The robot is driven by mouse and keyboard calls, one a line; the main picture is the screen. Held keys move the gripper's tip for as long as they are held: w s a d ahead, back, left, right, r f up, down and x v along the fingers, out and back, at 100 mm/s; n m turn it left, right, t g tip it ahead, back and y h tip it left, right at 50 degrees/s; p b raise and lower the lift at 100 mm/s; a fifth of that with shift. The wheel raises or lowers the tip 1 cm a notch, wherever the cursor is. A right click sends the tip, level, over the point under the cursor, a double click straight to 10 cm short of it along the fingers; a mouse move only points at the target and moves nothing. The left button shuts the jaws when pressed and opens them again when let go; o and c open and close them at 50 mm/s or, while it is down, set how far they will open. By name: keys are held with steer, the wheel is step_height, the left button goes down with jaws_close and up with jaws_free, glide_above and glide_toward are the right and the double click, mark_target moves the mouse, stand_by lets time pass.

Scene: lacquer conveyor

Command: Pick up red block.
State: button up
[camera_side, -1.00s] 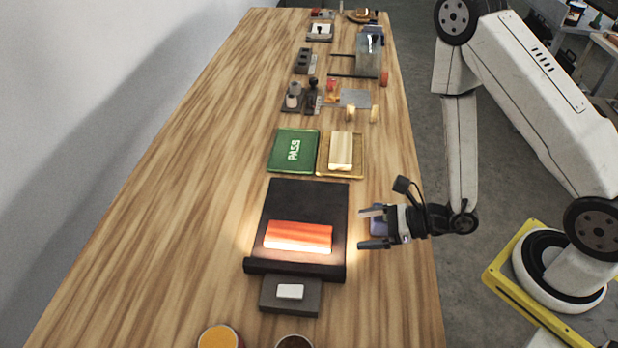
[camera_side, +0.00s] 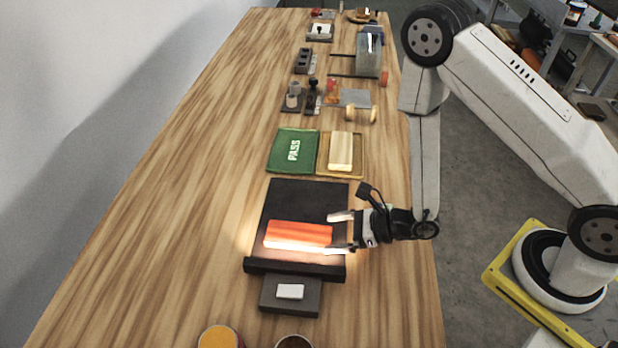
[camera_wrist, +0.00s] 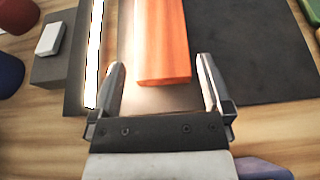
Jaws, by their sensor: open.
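The red block (camera_side: 298,234), orange-red with a wood-like grain, lies lengthwise across a black conveyor pad (camera_side: 305,197) under a bright strip of light. My gripper (camera_side: 339,233) is open at the right end of the block. In the wrist view, the block (camera_wrist: 163,45) points at my gripper (camera_wrist: 160,85), its near end between and just ahead of the two spread fingers. The fingers appear apart from the block, with a gap on each side. I cannot tell the exact height of the fingers above the pad.
A dark box with a white button (camera_side: 290,291) sits in front of the pad. A green PASS tray (camera_side: 274,158) and a tan tray (camera_side: 356,172) with a pale block lie behind it. Two round containers (camera_side: 220,338) stand at the front. The left tabletop is clear.

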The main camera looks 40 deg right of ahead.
mark_target(310, 235)
steer(key=shift+x, duration=2.6)
steer(key=c, duration=1.1)
steer(key=shift+o, duration=0.2)
steer(key=shift+w+r, duration=0.1)
steer(key=shift+r, duration=0.05)
step_height(310, 235, up, 10)
steer(key=shift+d, duration=0.1)
